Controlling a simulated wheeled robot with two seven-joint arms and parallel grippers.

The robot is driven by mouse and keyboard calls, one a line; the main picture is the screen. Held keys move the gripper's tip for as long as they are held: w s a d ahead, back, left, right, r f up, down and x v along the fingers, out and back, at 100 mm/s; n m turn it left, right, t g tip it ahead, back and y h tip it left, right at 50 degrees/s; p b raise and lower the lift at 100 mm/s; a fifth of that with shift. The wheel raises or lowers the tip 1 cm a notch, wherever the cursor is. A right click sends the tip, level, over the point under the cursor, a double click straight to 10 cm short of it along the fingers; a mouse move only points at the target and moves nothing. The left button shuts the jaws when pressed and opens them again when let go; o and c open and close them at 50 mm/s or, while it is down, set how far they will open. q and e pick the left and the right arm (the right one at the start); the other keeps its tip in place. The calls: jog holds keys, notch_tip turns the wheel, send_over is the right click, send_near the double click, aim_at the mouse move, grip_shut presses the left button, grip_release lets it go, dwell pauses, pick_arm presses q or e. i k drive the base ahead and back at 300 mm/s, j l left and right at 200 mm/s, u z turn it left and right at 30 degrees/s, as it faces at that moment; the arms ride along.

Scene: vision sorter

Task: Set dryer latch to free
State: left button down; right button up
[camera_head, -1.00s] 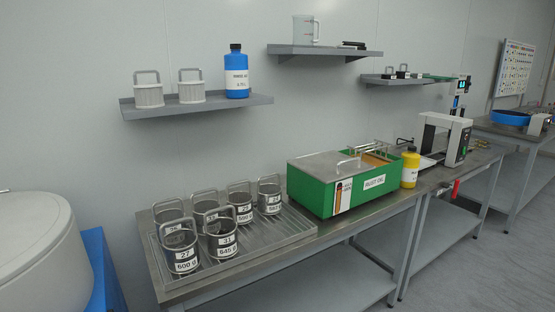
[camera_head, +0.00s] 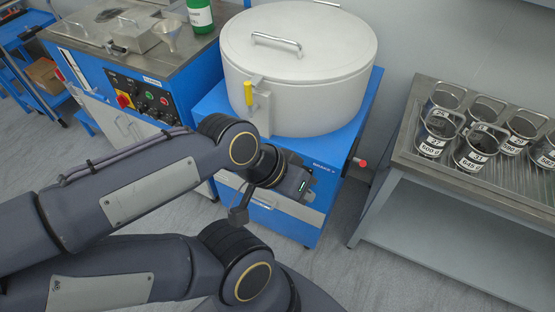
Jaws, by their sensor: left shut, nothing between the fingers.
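The dryer (camera_head: 300,85) is a large white drum with a round lid and bar handle, set on a blue base, at the top centre of the head view. Its latch (camera_head: 249,93) is a small yellow lever standing upright on a pale bracket on the drum's front left side. My left gripper (camera_head: 238,214) is below the latch, in front of the blue base and clear of the lever. It looks shut and empty, and its fingertips are small and dark. My right gripper is not in view.
A blue machine with a control panel (camera_head: 145,98), a metal funnel (camera_head: 166,35) and a green bottle (camera_head: 200,15) stands left of the dryer. Open floor lies between bench and dryer.

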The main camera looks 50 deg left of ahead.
aim_at(247, 84)
jog(key=u, duration=0.95)
